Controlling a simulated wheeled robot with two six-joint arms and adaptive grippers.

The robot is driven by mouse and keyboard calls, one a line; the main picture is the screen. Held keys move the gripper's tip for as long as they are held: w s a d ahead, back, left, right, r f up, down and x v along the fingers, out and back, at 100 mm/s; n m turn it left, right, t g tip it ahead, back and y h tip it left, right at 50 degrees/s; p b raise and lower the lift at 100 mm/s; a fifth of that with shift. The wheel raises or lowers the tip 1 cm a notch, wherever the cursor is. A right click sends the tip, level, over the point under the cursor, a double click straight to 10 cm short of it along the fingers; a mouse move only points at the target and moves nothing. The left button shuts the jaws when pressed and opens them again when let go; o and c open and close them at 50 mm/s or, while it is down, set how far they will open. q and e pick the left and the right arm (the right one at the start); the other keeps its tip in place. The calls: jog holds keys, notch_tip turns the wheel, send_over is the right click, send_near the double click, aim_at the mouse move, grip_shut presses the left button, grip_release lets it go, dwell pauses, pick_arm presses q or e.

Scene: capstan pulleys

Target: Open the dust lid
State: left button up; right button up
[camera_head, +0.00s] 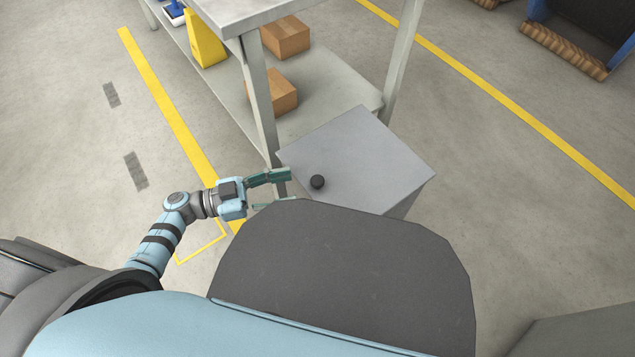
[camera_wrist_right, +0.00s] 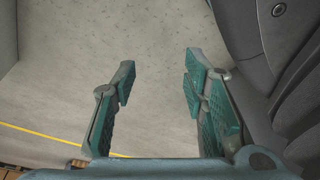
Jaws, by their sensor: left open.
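The dust lid (camera_head: 358,158) appears as a flat grey square top with a small black knob (camera_head: 317,182) near its left corner. It lies flat on a grey box, most of which is hidden below it. My left gripper (camera_head: 286,188) is open and empty, just left of the knob and by the lid's left edge, with its fingers pointing right. I cannot tell its height relative to the lid. My right gripper (camera_wrist_right: 160,72) is open with nothing between its fingers, over bare floor; it is not visible in the head view.
A grey workbench (camera_head: 250,12) stands behind the box. Its lower shelf (camera_head: 235,98) holds cardboard boxes (camera_head: 285,37) and a yellow item (camera_head: 204,40). A pallet-like object (camera_head: 562,50) stands at the far right. The floor right of the box is clear.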

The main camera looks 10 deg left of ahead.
aim_at(317, 180)
pick_arm(q)
jog(key=b+x, duration=0.1)
jog(key=x, duration=0.6)
jog(key=shift+w+d+f, duration=0.1)
jog(key=shift+w+d, duration=0.1)
jog(key=shift+d, duration=0.05)
jog(key=shift+w+d, duration=0.1)
jog(key=shift+d, duration=0.15)
grip_shut()
pick_arm(e)
jog(key=shift+w+a+r, duration=0.15)
jog(key=shift+w, duration=0.35)
jog(key=shift+w+a+r, duration=0.15)
jog(key=shift+w, duration=0.3)
